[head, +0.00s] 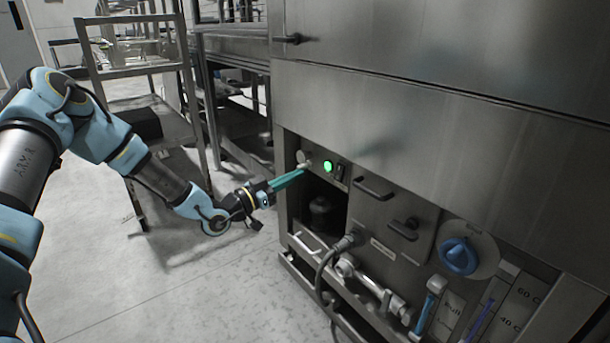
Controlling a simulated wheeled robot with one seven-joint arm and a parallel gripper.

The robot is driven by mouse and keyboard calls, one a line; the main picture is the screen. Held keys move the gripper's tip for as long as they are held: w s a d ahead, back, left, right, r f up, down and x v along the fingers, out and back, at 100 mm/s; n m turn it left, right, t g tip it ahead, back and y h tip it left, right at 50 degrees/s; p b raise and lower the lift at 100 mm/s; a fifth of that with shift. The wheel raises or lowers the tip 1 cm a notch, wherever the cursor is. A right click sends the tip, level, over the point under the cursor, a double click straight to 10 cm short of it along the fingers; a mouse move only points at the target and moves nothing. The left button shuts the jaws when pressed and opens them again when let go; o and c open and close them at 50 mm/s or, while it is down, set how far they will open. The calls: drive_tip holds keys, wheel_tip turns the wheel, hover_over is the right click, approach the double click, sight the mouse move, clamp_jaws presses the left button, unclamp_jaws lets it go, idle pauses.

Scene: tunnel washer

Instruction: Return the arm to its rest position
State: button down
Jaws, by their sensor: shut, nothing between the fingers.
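My gripper (288,180) is at the middle of the head view, at the end of my light-blue arm, which reaches in from the left. Its teal fingers are shut with nothing between them. The fingertips point at the lower panel of the steel washer (440,110), close to a round pale knob (304,158). I cannot tell whether they touch the panel. A lit green button (328,166) is just right of the fingertips, with a dark switch (340,172) beside it.
Below the gripper is an open dark recess (318,212). A metal rack cart (140,70) stands behind my arm. The floor (200,285) in front is clear.

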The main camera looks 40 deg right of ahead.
drive_tip(key=shift+a+r, duration=0.1)
drive_tip(key=shift+a, duration=0.3)
drive_tip(key=w+a+f+n+t+y, duration=0.2)
drive_tip(key=w+a+y, duration=0.25)
drive_tip(key=a, duration=0.25)
drive_tip(key=w+a+f+n+t+y, duration=0.25)
drive_tip(key=w+a+y, duration=0.2)
drive_tip(key=a, duration=0.25)
drive_tip(key=w+a+r+n+t+y, duration=0.1)
drive_tip(key=a+r+n+y, duration=0.2)
drive_tip(key=a, duration=0.9)
drive_tip(key=a+r+n+y, duration=0.1)
drive_tip(key=a+n+y, duration=0.3)
drive_tip(key=a, duration=0.7)
drive_tip(key=s+a+r+n+g+y, duration=0.1)
drive_tip(key=s+a+r+n+y, duration=0.15)
drive_tip(key=s+a, duration=0.45)
drive_tip(key=s+a+r+n+g+y, duration=0.1)
drive_tip(key=s+a+r+n+g, duration=0.1)
drive_tip(key=s+a+r+n, duration=0.3)
wheel_tip(320, 180, up, 21)
drive_tip(key=a+m+p, duration=0.1)
drive_tip(key=p, duration=2.2)
drive_tip(key=shift+s+m, duration=0.3)
drive_tip(key=shift+s, duration=0.15)
